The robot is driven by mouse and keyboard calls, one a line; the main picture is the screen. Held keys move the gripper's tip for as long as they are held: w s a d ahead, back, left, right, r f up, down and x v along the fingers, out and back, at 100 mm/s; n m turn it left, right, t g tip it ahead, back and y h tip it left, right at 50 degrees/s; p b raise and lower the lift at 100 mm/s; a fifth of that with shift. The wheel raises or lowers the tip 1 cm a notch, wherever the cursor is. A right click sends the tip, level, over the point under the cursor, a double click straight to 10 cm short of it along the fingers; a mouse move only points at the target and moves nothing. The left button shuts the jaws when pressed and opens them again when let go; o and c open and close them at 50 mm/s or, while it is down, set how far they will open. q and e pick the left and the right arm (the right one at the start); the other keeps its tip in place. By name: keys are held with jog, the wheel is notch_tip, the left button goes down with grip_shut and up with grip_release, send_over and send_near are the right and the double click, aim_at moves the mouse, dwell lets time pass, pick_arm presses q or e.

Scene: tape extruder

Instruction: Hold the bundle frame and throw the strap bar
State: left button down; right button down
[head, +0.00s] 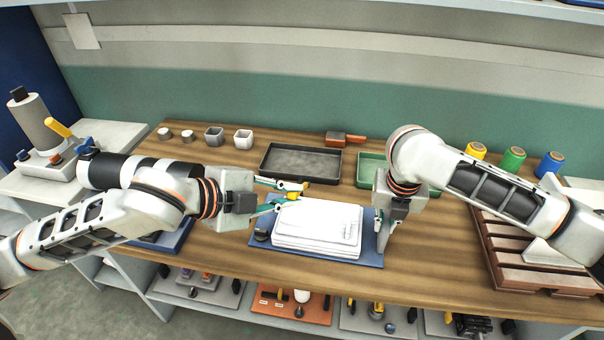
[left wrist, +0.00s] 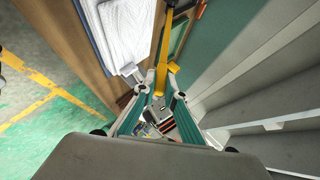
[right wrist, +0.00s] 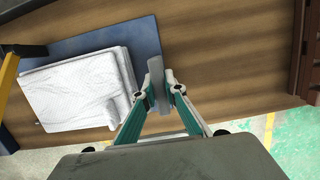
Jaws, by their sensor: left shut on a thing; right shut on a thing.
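A white strapped bundle (head: 318,226) lies on the blue base plate (head: 352,262) of the bundle frame; the bundle also shows in the right wrist view (right wrist: 75,90). My left gripper (head: 296,192) is at the bundle's far left corner. It is shut on the yellow strap bar (left wrist: 163,55), which reaches along the bundle's side in the left wrist view. My right gripper (head: 383,242) points down at the right end of the blue plate. It is shut on a grey upright piece (right wrist: 155,75) at the plate's edge, beside the bundle. Its fingertips are partly hidden in the head view.
A black tray (head: 300,163) and a green tray (head: 368,170) stand behind the frame. A red-handled tool (head: 345,138) lies farther back. Coloured spools (head: 513,159) and a brown pallet (head: 505,245) are at the right. Small cups (head: 243,139) stand back left. The front table strip is clear.

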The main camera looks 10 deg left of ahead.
pick_arm(q)
jog(key=shift+f, duration=0.1)
jog(key=shift+s+a+f+t, duration=0.1)
jog(key=shift+s+f+t, duration=0.35)
jog(key=shift+f, duration=0.35)
jog(key=shift+s+f, duration=0.2)
jog(key=shift+f, duration=0.1)
jog(key=shift+s+f+m+t, duration=0.15)
jog(key=shift+f+m+t, duration=0.05)
jog(key=shift+m+t, duration=0.1)
jog(key=shift+f+h, duration=0.1)
jog(key=shift+h, duration=0.2)
